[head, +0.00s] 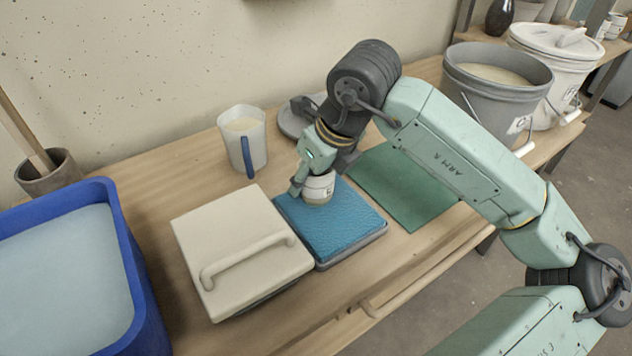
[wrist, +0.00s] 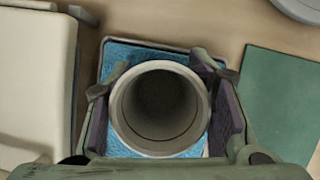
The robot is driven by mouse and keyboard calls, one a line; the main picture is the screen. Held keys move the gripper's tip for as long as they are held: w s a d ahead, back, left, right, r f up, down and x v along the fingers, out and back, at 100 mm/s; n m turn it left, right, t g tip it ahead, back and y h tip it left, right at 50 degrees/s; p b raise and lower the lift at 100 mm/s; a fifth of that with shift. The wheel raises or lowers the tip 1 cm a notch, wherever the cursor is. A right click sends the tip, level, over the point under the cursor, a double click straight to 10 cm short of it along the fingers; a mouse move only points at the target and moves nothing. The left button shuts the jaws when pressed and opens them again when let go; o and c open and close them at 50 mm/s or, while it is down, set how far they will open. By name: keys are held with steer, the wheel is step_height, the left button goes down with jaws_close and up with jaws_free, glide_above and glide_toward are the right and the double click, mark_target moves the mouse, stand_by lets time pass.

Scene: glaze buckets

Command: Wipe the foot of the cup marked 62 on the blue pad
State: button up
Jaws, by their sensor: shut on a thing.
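A pale cup (head: 318,189) with a tan lower band and a small dark-marked label is on or just above the blue pad (head: 345,226); I cannot tell whether its foot touches. The label is too small to read. My gripper (head: 312,184) is shut on the cup from above. In the wrist view the cup (wrist: 160,108) shows its round rim and hollow inside, upright between the two fingers (wrist: 164,105). The blue pad (wrist: 150,52) shows behind it. The cup's foot is hidden in the wrist view.
A cream lid with a handle (head: 240,235) lies left of the pad, and a green mat (head: 400,185) right of it. A white jug (head: 243,140) stands behind. A blue tub (head: 130,265) is at the left. Grey (head: 485,100) and white (head: 570,90) buckets stand at the right.

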steer(key=shift+s+d+b, duration=0.4)
steer(key=shift+s+d, duration=0.3)
steer(key=shift+s, duration=0.25)
steer(key=shift+s+d+b, duration=0.45)
steer(key=shift+s+d, duration=0.2)
steer(key=shift+s, duration=0.3)
steer(key=shift+s+d+b, duration=0.4)
steer(key=shift+s+d, duration=0.3)
steer(key=shift+s, duration=0.25)
steer(key=shift+w+a+b, duration=0.3)
steer(key=shift+w+a, duration=0.4)
steer(key=shift+w, duration=0.25)
steer(key=shift+w+a+b, duration=0.35)
steer(key=shift+w+a, duration=0.3)
steer(key=shift+w, duration=0.3)
steer(key=shift+w+a+b, duration=0.3)
steer(key=shift+w+a, duration=0.4)
steer(key=shift+w, duration=0.25)
steer(key=shift+s+d+r+b, duration=0.1)
steer(key=shift+s+d+b, duration=0.2)
steer(key=shift+s+d, duration=0.55)
steer(key=shift+s+d+f+b, duration=0.1)
steer(key=shift+s+d+b, duration=0.3)
steer(key=shift+s, duration=0.65)
steer(key=shift+s+d+r+b, duration=0.1)
steer(key=shift+s+d+b, duration=0.05)
steer(key=shift+s+d, duration=0.75)
steer(key=shift+a, duration=0.1)
step_height(320, 180, up, 7)
steer(key=p, duration=0.4)
